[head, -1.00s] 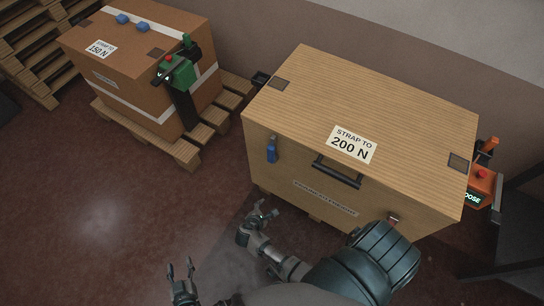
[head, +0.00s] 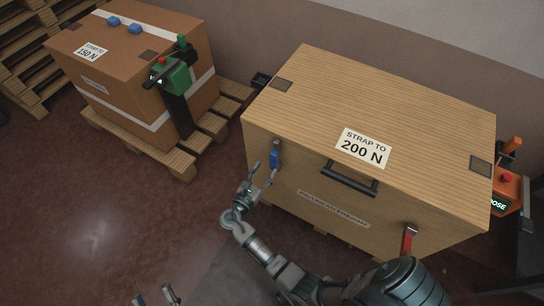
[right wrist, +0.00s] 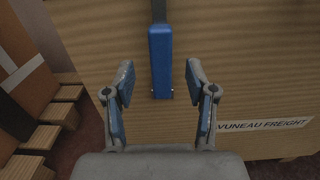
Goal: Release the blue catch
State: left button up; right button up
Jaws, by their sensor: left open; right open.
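The blue catch (head: 276,158) hangs on the front face of the large wooden crate (head: 340,80), near its left corner. It also shows upright at the top middle of the right wrist view (right wrist: 161,60). My right gripper (head: 263,174) is open just in front of and slightly below the catch. In the right wrist view, its blue-padded fingers (right wrist: 160,82) stand apart on either side of the catch's lower end, with gaps on both sides. My left gripper (head: 156,296) is open and empty low in the head view, partly cut off by the frame.
A red catch (head: 408,240) and a black handle (head: 349,178) are on the crate's front. An orange device (head: 507,190) sits at its right end. A brown box (head: 130,60) with a green tool (head: 172,76) stands on a pallet at left. The floor between is clear.

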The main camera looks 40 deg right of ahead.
aim_at(272, 160)
jog(key=b+x, duration=0.1)
jog(key=x, duration=0.5)
jog(key=shift+f, duration=0.15)
pick_arm(q)
jog(key=shift+s+a+r+n+t+y, duration=0.25)
jog(key=shift+s+r+t, duration=0.35)
jog(key=shift+s+t, duration=0.2)
jog(key=shift+s+a+r+n+t+y, duration=0.15)
jog(key=shift+s+r+n+t, duration=0.1)
jog(key=shift+s+r+t, duration=0.45)
pick_arm(e)
jog(key=shift+w+d, duration=0.2)
jog(key=shift+d, duration=0.25)
pick_arm(q)
jog(key=shift+f, duration=0.2)
pick_arm(e)
jog(key=shift+c, duration=0.2)
grip_shut()
